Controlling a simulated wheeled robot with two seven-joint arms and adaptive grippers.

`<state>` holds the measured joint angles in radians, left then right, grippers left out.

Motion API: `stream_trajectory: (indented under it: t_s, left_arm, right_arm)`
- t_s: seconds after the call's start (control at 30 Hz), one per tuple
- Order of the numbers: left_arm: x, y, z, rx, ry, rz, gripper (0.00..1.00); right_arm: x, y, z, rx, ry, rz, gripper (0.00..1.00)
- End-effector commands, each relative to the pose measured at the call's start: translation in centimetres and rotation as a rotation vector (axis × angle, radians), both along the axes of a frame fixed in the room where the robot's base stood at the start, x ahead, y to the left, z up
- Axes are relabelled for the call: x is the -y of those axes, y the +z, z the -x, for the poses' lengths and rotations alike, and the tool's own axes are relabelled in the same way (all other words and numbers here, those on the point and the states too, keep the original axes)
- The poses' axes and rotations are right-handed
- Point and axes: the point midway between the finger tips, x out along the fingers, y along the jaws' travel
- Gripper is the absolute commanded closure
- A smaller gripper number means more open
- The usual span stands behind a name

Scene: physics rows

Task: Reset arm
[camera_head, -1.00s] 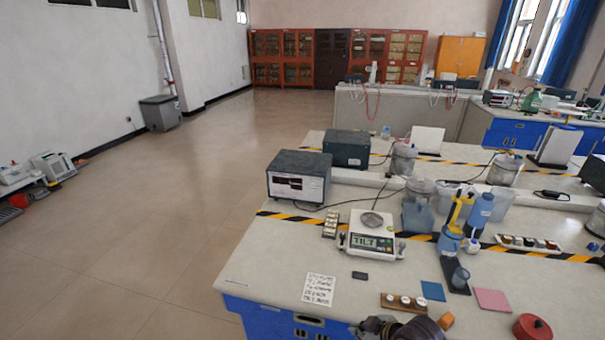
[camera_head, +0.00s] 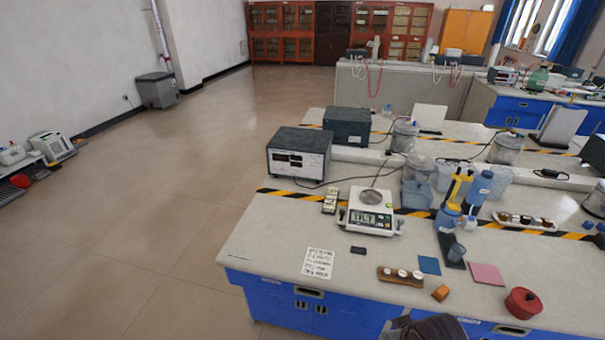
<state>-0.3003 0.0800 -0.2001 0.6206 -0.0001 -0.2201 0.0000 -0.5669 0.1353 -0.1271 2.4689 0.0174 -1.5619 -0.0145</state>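A dark, rounded part of my own arm (camera_head: 432,328) shows at the bottom edge of the head view, in front of the near bench's front side. It appears to be my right arm, near its gripper end. It is cut off by the picture edge, and no clear fingertips show, so I cannot tell open from shut. I see nothing held in it. My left arm and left gripper are not in view.
Open floor (camera_head: 150,210) lies left.

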Motion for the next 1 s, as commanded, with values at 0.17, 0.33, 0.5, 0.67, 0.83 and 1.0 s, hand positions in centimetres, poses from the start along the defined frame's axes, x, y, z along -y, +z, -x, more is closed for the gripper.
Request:
stream_trajectory:
  t_s: [0.17,0.33,0.5,0.67,0.83,1.0]
  left_arm:
    - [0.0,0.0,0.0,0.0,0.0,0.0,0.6]
    - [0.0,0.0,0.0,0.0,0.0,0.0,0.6]
    - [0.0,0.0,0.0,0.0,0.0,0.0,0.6]
    - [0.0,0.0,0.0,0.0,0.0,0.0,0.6]
    - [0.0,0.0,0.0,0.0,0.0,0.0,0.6]
    - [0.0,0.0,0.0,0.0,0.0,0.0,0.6]
  right_arm:
    - [0.5,-0.5,0.6,-0.021,-0.037,0.005,1.0]
    - [0.4,-2.0,0.2,-0.025,-0.035,0.005,1.0]
    - [0.3,-3.8,-0.2,-0.031,-0.032,0.005,1.0]
    - [0.2,-6.1,-0.6,-0.038,-0.031,0.006,1.0]
    - [0.1,-9.9,-1.0,-0.052,-0.03,0.006,1.0]
    - [0.0,-14.5,-1.1,-0.066,-0.027,0.007,1.0]
